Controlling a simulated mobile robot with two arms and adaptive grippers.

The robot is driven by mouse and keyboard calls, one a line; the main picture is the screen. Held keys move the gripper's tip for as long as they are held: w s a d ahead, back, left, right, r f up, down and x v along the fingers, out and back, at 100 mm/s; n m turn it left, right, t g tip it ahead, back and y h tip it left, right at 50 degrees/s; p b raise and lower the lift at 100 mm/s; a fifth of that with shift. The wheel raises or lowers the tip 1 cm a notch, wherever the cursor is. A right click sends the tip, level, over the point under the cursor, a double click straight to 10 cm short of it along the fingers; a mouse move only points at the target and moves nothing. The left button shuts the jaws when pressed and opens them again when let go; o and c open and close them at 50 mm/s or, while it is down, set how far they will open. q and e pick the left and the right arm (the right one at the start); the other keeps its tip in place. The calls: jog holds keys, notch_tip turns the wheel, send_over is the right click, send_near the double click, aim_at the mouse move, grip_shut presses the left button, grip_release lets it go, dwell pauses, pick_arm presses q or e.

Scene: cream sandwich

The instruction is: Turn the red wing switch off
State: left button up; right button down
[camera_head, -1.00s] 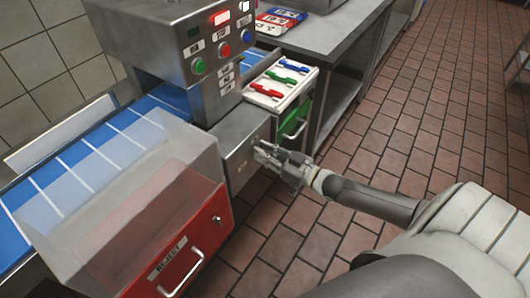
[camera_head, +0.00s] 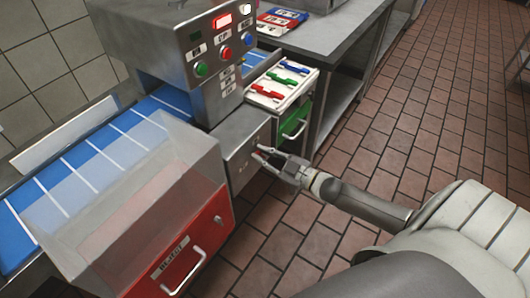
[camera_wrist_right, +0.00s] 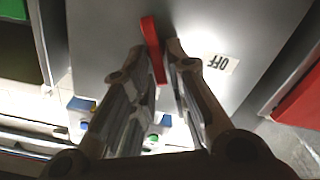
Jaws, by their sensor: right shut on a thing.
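The red wing switch (camera_wrist_right: 152,48) sits on the grey metal panel (camera_wrist_right: 100,30) in the right wrist view. It points nearly along the line of my fingers, and the "OFF" label (camera_wrist_right: 221,63) is to its right. My right gripper (camera_wrist_right: 158,62) is shut on the red wing switch, one finger on each side; the lower end of the switch lies between the fingertips. In the head view my right gripper (camera_head: 268,158) is at the front face of the machine, under the control box, and a small red bit of the switch shows there. My left gripper is not in view.
The red reject bin (camera_head: 215,222) with a handle is left of my right gripper. A tray of coloured wing-shaped pieces (camera_head: 270,97) and a green drawer (camera_head: 296,120) are behind it. The conveyor (camera_head: 70,180) runs at left. The tiled floor at right is clear.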

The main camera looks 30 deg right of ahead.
jog(key=n, duration=0.2)
jog(key=shift+a+f+n, duration=0.15)
jog(key=shift+n, duration=0.25)
jog(key=shift+s+a+f+n+b, duration=0.1)
jog(key=shift+f+n+b, duration=0.2)
jog(key=shift+n, duration=1.35)
jog(key=shift+s+a+f+n+b, duration=0.15)
jog(key=shift+n+b, duration=0.2)
jog(key=shift+n, duration=1.25)
jog(key=shift+w+a+f+n+b, duration=0.1)
jog(key=shift+f+n+b, duration=0.2)
jog(key=shift+n, duration=1.35)
jog(key=c, duration=1.6)
grip_release()
jog(key=shift+o, duration=0.2)
jog(key=shift+s+d, duration=0.1)
